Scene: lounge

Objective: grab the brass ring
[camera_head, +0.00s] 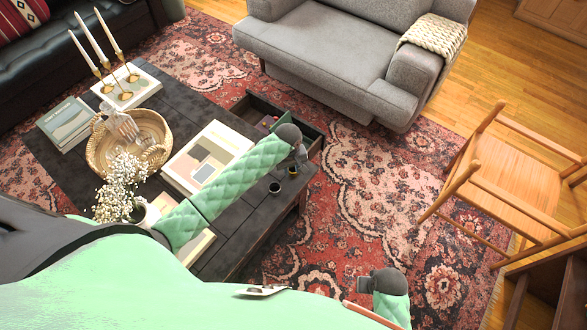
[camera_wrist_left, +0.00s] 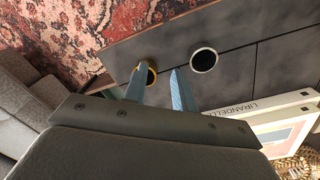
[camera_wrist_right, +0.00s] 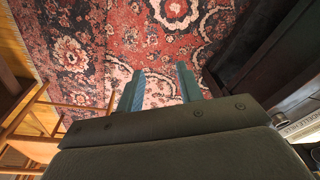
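The brass ring (camera_head: 293,173) lies on the dark coffee table near its right corner. It also shows in the left wrist view (camera_wrist_left: 153,76), with a yellow rim and dark middle. My left gripper (camera_head: 300,156) is just above it. In the left wrist view its fingers (camera_wrist_left: 160,76) are apart; the left finger overlaps part of the ring, and the right finger is to the ring's right. I cannot tell whether the finger touches it. A second, pale-rimmed ring (camera_wrist_left: 204,60) lies beside it, also in the head view (camera_head: 274,187). My right gripper (camera_wrist_right: 158,80) is open and empty above the rug.
The coffee table (camera_head: 236,225) also holds a large book (camera_head: 205,160), a wicker basket (camera_head: 98,150), white flowers (camera_head: 120,185) and candles (camera_head: 112,35). An open drawer (camera_head: 262,105) extends behind my left gripper. A grey armchair (camera_head: 330,45) and wooden chair (camera_head: 510,180) stand around the rug.

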